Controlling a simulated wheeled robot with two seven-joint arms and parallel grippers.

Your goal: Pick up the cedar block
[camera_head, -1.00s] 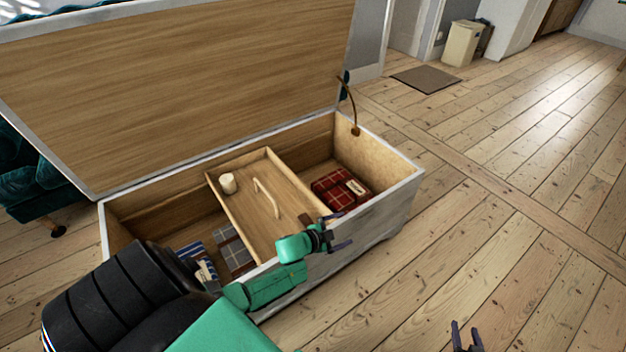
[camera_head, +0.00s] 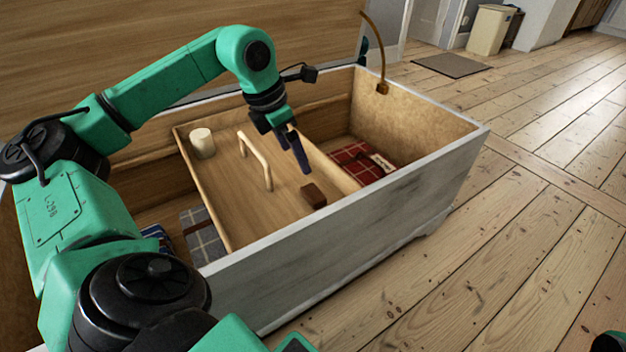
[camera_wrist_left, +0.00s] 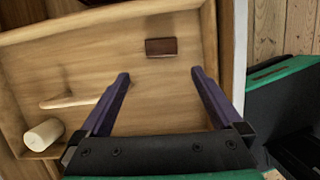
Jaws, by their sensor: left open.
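The cedar block (camera_head: 313,196) is a small reddish-brown block lying in the wooden tray (camera_head: 218,211), near its front right part. The left wrist view also shows the block (camera_wrist_left: 161,47), beyond my fingertips and between their lines. My left gripper (camera_head: 302,165) is open and points down above the tray, a little behind and above the block, apart from it. In the left wrist view its two purple fingers (camera_wrist_left: 160,73) are spread with nothing between them. My right gripper's fingers do not show; only a green and black bit of my arm is at the bottom right corner.
The tray also holds a white candle (camera_head: 202,143) and has an upright handle (camera_head: 256,160). It sits in an open chest (camera_head: 350,225). A red plaid cloth (camera_head: 357,163) and a grey plaid cloth (camera_head: 205,236) lie lower, on either side of the tray.

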